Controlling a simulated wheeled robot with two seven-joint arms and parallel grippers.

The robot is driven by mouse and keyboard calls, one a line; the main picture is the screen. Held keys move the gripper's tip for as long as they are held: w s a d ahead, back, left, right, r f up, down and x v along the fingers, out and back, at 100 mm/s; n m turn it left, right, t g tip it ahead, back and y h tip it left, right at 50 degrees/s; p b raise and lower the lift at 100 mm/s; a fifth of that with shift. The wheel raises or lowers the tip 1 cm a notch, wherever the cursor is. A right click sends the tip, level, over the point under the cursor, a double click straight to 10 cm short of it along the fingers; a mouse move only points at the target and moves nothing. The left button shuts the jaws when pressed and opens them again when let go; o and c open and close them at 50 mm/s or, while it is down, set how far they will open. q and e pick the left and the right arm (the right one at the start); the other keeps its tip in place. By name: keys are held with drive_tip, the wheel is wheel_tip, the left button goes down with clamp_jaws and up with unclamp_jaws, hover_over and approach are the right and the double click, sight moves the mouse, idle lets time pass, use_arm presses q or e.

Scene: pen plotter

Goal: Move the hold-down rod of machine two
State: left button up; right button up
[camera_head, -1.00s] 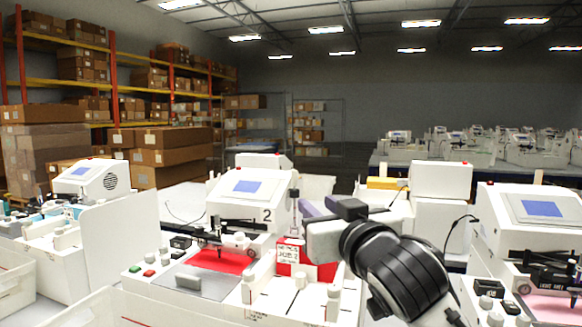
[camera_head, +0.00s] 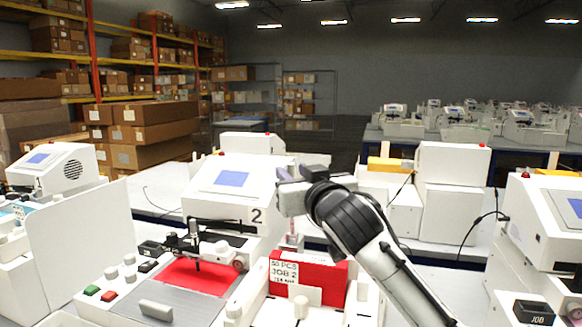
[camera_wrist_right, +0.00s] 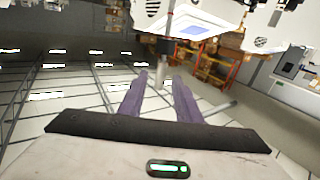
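Machine two (camera_head: 232,190) is the white plotter with a "2" on its side and a blue screen, left of centre in the head view. A red sheet (camera_head: 200,275) lies on its bed. My right gripper (camera_head: 284,174) is at the machine's right side, its fingers mostly hidden there. In the right wrist view the two purple fingers (camera_wrist_right: 161,80) are apart with nothing between them. An upright rod with a dark collar (camera_wrist_right: 166,42), seemingly the hold-down rod, stands beyond the fingertips, in line with the gap. In the head view my gripper covers most of it. My left gripper is out of view.
A red bin with a "JOB 2" card (camera_head: 284,273) stands below my right gripper. A white panel (camera_head: 85,240) is at the left. Another plotter (camera_head: 545,235) is at the right edge. White boxes (camera_head: 452,190) stand behind my right arm.

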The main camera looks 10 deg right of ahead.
drive_tip(key=shift+w+a+r, duration=0.1)
drive_tip(key=shift+w+a, duration=0.1)
drive_tip(key=shift+w, duration=0.95)
clamp_jaws()
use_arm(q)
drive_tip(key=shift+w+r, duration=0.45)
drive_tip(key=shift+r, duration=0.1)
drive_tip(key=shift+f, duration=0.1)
